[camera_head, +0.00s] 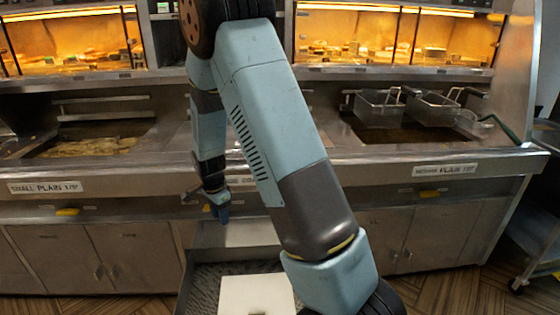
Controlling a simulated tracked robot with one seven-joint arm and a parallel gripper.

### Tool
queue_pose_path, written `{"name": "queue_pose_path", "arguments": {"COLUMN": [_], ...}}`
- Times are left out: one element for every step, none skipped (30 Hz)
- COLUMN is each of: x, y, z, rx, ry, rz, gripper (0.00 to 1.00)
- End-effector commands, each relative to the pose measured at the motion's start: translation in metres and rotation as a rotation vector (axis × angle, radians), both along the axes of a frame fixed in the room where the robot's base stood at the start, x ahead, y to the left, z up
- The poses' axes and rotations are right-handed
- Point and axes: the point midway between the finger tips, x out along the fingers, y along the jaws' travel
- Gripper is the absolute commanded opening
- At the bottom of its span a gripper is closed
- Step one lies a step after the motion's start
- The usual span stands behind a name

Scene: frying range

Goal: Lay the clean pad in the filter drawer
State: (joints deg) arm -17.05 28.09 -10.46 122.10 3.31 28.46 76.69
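A flat white square pad (250,291) lies at the bottom centre of the view, over a dark textured surface. Something small and dark shows on it at the frame's lower edge. Around it is a dark open tray-like drawer (204,284) below the middle of the range; the frame cuts off its near part. My gripper (219,211), with blue fingertips, hangs down in front of the range's middle front, above and beyond the pad and apart from it. Nothing is visible in the gripper. Its fingers are too small to tell open from shut. My arm hides the right side of the drawer.
Frying vats stand left (90,146) and right, the right one with two wire baskets (380,108) and a green-handled tool (505,128). A wheeled cart (545,240) stands at far right. Wooden floor (452,292) is clear at lower right.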

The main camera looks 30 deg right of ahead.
Motion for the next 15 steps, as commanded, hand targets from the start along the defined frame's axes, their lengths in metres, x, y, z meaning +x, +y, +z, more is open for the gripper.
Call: {"name": "queue_pose_path", "arguments": {"x": [-0.003, -0.006, -0.010, -0.013, -0.016, -0.021, -0.025, -0.029, -0.034, -0.038, -0.043, -0.049, -0.054, -0.059, -0.066], "y": [-0.002, -0.004, -0.006, -0.007, -0.008, -0.010, -0.012, -0.014, -0.016, -0.017, -0.019, -0.021, -0.023, -0.024, -0.026], "z": [0.021, 0.031, 0.045, 0.055, 0.065, 0.078, 0.087, 0.096, 0.109, 0.118, 0.127, 0.138, 0.147, 0.155, 0.166], "rx": [0.010, 0.015, 0.021, 0.025, 0.028, 0.032, 0.034, 0.036, 0.038, 0.039, 0.040, 0.040, 0.039, 0.038, 0.036], "ry": [-0.018, -0.023, -0.033, -0.040, -0.048, -0.057, -0.065, -0.073, -0.083, -0.092, -0.100, -0.111, -0.119, -0.128, -0.140], "rz": [0.034, 0.057, 0.088, 0.111, 0.135, 0.167, 0.189, 0.214, 0.245, 0.270, 0.294, 0.326, 0.351, 0.374, 0.408], "gripper": [0.40, 0.40, 0.40, 0.40, 0.40, 0.40, 0.40, 0.40, 0.40, 0.40, 0.40, 0.40, 0.40, 0.40, 0.40]}}
